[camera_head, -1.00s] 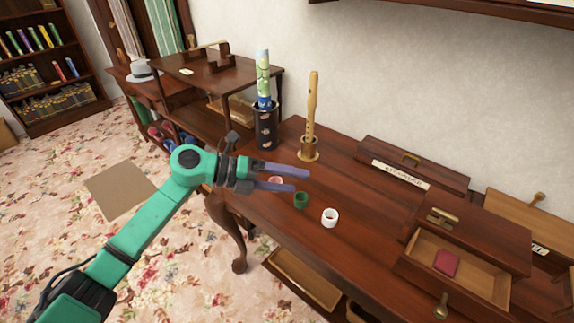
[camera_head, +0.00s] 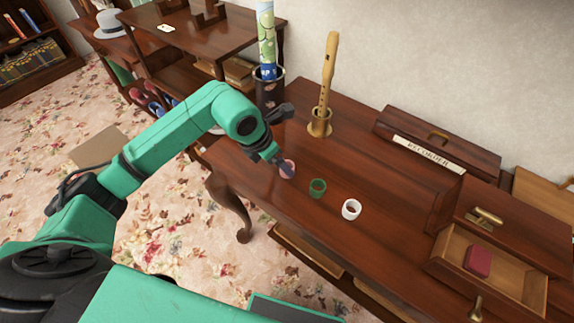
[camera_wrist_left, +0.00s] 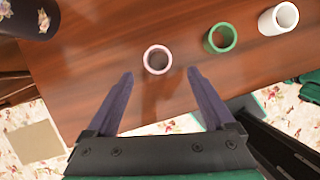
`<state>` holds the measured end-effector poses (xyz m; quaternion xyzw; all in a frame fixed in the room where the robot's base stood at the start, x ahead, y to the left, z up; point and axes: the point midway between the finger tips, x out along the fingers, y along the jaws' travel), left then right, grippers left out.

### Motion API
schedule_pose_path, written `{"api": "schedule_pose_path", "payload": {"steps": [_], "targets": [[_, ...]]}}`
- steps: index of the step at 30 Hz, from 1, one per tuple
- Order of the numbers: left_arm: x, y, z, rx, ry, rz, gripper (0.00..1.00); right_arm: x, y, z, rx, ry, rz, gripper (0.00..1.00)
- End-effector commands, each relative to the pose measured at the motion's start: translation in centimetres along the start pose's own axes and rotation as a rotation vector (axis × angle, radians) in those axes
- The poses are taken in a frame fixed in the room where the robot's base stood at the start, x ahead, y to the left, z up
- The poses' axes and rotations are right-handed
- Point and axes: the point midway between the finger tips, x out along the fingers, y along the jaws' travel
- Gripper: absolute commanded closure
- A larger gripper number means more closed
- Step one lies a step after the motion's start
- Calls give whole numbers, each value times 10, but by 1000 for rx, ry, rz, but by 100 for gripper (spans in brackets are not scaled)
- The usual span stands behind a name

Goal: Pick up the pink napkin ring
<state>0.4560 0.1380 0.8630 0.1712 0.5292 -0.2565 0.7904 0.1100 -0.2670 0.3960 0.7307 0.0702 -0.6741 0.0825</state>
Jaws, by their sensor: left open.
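The pink napkin ring (camera_head: 288,169) stands on the dark wooden table, the leftmost of three rings in a row. In the left wrist view the pink ring (camera_wrist_left: 157,59) lies ahead of and between my open left fingers (camera_wrist_left: 158,82), with nothing held. In the head view my left gripper (camera_head: 283,165) points down at the pink ring from above and partly covers it. A green ring (camera_head: 317,188) and a white ring (camera_head: 351,209) stand to its right. My right gripper does not show.
A recorder on a stand (camera_head: 320,122) and a dark patterned cylinder (camera_head: 269,92) stand behind the rings. Wooden boxes and an open drawer holding a red item (camera_head: 478,260) are at the right. The table's front edge is close to the pink ring.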

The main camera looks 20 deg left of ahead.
Motion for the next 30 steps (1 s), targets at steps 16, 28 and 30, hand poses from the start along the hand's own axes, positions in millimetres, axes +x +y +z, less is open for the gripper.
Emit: {"api": "schedule_pose_path", "payload": {"steps": [16,28,30], "targets": [[46,4,3,0,0,-1,40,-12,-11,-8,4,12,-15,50],[44,4,3,0,-1,-2,100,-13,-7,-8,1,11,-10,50],[42,5,5,-1,-2,-1,100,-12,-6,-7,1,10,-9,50]]}}
